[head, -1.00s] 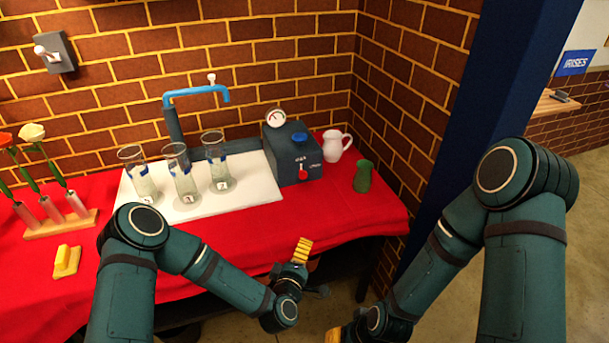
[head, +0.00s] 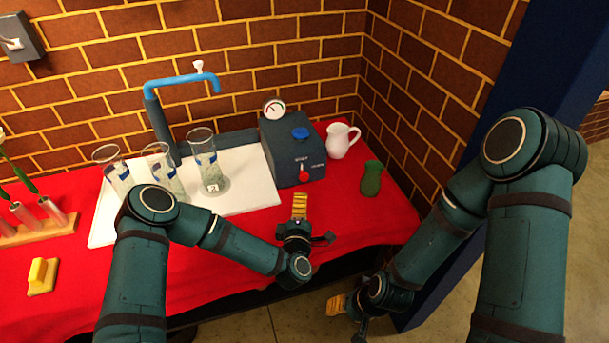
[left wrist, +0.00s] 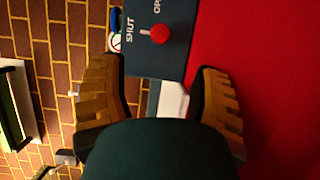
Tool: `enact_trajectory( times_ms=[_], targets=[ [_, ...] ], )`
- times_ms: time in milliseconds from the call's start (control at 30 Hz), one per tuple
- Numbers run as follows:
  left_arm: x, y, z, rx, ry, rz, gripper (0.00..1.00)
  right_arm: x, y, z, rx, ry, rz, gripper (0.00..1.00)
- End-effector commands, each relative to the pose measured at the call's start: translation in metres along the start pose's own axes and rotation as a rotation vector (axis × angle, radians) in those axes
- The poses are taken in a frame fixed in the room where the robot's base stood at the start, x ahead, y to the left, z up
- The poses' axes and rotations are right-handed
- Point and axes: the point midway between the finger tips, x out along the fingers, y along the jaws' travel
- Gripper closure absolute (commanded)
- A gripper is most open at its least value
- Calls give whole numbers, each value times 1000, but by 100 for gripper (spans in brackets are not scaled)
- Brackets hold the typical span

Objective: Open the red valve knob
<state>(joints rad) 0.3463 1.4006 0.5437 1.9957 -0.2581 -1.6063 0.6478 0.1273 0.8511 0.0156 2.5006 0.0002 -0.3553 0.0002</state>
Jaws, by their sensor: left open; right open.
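The red valve knob (head: 304,176) sits on the front face of a dark blue-grey box (head: 279,160) on the red-covered table. It also shows in the left wrist view (left wrist: 160,34), with its short pale pointer toward the "SHUT" label; part of an "OP..." label shows beside it. My left gripper (head: 299,207) is open and empty, below and in front of the knob, apart from it. In the left wrist view its yellow ribbed fingers (left wrist: 165,92) stand apart, with the box beyond them. My right gripper (head: 340,304) is low beside the table's front edge, open and empty.
A gauge (head: 274,107) and a blue knob (head: 300,133) are on top of the box. A white pitcher (head: 341,141) and a green vase (head: 372,180) stand to its right. Several glass vases stand left on a white board (head: 258,190) under a blue tap (head: 182,80).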

Motion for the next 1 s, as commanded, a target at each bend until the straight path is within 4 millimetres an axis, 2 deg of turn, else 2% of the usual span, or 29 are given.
enact_trajectory(
  times_ms=[300,500,700,1000],
  targets=[
    [62,-1,-1,0,4,4,37,11,4,-1,-1,6,0,53],
    [96,0,0,-1,2,3,37,16,6,-2,-1,9,0,53],
    [116,0,0,-1,2,1,37,19,7,-2,-1,11,1,53],
    [120,0,0,-1,0,0,37,20,7,-3,-1,11,1,53]
  ],
)
